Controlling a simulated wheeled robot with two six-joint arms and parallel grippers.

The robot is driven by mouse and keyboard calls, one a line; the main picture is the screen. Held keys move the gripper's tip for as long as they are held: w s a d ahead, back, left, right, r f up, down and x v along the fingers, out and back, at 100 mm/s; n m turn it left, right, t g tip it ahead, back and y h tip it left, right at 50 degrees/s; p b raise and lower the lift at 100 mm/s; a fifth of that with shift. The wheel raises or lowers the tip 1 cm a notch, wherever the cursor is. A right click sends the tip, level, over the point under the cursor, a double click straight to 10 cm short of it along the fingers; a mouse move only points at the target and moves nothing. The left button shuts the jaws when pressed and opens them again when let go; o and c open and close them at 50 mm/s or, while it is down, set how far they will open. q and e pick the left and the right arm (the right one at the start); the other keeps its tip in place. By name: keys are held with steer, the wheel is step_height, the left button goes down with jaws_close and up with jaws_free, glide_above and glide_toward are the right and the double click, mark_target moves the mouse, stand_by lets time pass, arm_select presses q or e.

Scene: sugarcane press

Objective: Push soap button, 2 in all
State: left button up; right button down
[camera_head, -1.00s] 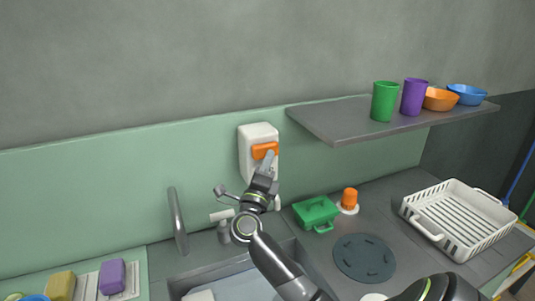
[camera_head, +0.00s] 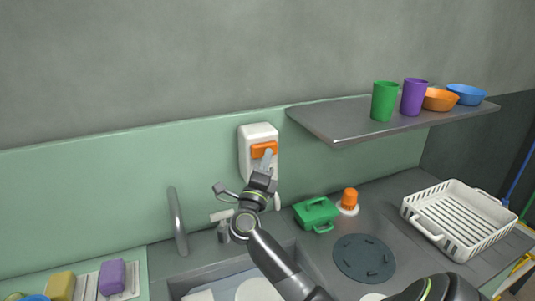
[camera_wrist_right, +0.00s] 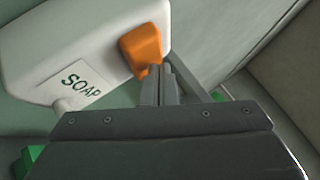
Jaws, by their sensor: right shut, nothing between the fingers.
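A white soap dispenser (camera_head: 249,138) hangs on the green wall panel above the sink. Its orange button (camera_head: 264,149) is on its front. In the right wrist view the dispenser (camera_wrist_right: 78,42) carries a SOAP label, and the button (camera_wrist_right: 141,48) lies just beyond my fingers. My right gripper (camera_head: 265,160) is shut and empty, with its tips at the lower part of the button. In the right wrist view the closed fingertips (camera_wrist_right: 160,73) overlap the button's lower edge; whether they touch it I cannot tell. My left gripper is not in view.
A grey shelf (camera_head: 345,120) with cups and bowls juts out at the right. A green box (camera_head: 316,213) and a white dish rack (camera_head: 459,220) sit on the counter.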

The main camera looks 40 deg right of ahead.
steer(key=shift+s+a+p, duration=0.2)
steer(key=shift+s+p, duration=0.1)
steer(key=shift+s, duration=0.25)
steer(key=shift+s+a+p, duration=0.15)
steer(key=shift+s+p, duration=0.15)
steer(key=shift+s, duration=0.25)
steer(key=s, duration=0.1)
steer(key=s+a+p, duration=0.1)
steer(key=s, duration=0.1)
steer(key=s+p, duration=0.1)
steer(key=shift+s+a, duration=0.25)
steer(key=shift+s, duration=0.15)
stand_by(2.1)
